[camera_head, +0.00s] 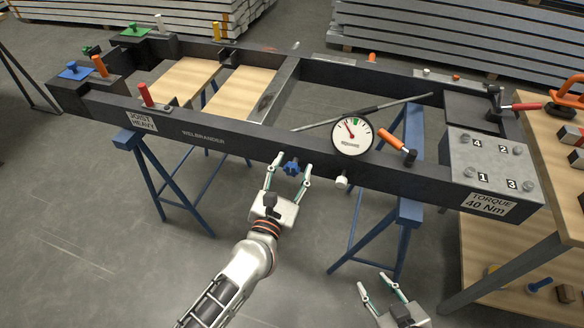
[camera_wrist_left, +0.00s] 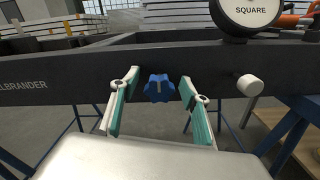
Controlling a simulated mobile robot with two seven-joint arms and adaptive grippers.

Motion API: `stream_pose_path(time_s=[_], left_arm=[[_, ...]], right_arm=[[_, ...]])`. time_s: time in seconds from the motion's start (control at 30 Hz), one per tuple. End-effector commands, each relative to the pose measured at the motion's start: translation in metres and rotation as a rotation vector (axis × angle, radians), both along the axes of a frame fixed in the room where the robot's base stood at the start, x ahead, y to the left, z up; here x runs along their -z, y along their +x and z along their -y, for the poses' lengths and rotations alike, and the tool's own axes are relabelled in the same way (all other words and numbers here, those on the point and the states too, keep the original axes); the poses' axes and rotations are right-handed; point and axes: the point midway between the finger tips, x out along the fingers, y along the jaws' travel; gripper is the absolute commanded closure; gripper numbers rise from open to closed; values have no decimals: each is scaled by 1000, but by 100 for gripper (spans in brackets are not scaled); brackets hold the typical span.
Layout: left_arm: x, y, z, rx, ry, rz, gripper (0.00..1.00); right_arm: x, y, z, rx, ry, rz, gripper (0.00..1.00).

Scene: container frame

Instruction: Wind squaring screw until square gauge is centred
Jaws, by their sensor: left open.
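The blue star-shaped squaring screw knob (camera_head: 291,168) sticks out of the near side of the dark frame. The round white square gauge (camera_head: 352,135) is mounted to its right. Its red needle points up and left, and a green mark shows near the top of the dial. My left gripper (camera_head: 293,162) is open, with its fingers on either side of the knob. In the left wrist view the knob (camera_wrist_left: 159,88) sits between the teal-padded fingers, with gaps on both sides. My right gripper (camera_head: 372,280) is open and empty at the bottom, away from the frame.
The dark frame (camera_head: 215,140) rests on blue trestles (camera_head: 170,185). A white peg (camera_head: 341,182) sticks out right of the knob. An orange-handled tool (camera_head: 393,144) lies beside the gauge. A workbench (camera_head: 545,165) stands at the right. Floor in front is clear.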

Motion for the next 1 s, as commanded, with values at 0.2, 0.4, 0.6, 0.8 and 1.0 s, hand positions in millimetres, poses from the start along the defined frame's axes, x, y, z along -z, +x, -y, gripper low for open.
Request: stream_pose_path(time_s=[0.2, 0.4, 0.6, 0.8, 1.0], left_arm=[[0, 0, 0, 0, 0, 0, 59], [0, 0, 0, 0, 0, -1, 93], [0, 0, 0, 0, 10, 3, 93], [-1, 0, 0, -1, 72, 24, 93], [-3, 0, 1, 0, 202, 68, 93]], right_arm=[[0, 0, 0, 0, 0, -1, 64], [1, 0, 0, 0, -1, -2, 64], [-1, 1, 0, 0, -1, 0, 64], [-8, 4, 0, 2, 2, 8, 64], [-19, 8, -1, 4, 12, 21, 64]])
